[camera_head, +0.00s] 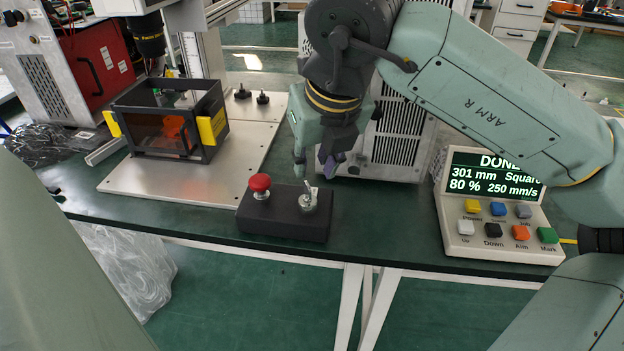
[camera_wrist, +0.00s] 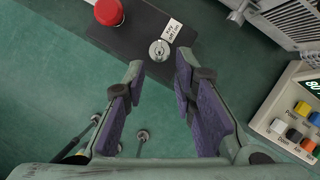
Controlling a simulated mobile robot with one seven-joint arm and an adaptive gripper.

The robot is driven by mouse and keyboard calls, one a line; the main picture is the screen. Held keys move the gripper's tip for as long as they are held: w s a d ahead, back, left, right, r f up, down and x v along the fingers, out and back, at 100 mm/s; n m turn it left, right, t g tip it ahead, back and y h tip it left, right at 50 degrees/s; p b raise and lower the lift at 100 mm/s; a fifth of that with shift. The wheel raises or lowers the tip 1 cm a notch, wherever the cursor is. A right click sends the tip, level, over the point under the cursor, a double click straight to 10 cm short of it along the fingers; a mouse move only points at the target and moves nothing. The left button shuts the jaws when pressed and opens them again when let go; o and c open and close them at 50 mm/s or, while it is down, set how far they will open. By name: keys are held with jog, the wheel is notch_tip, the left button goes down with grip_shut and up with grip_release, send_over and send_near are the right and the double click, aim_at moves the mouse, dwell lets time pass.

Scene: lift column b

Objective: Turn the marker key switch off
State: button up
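The key switch (camera_head: 308,200) is a silver round lock with a key in it, on the right of a black box (camera_head: 285,225). A red mushroom button (camera_head: 260,183) sits on the left of the same box. My gripper (camera_head: 314,170) points down just above and behind the key. In the wrist view its purple-padded fingers (camera_wrist: 160,72) are apart, with the switch beyond their tips and nothing between them.
A control panel (camera_head: 497,220) with a lit display reading "DONE" and several coloured buttons stands at the right. A dark-windowed enclosure (camera_head: 170,125) sits on a metal plate at the left. A vented cabinet (camera_head: 400,140) stands behind my gripper. The table's front edge is close below the box.

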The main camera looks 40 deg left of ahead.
aim_at(308, 185)
jog(key=x, duration=0.7)
jog(key=shift+f, duration=0.1)
jog(key=shift+c, duration=0.4)
grip_shut()
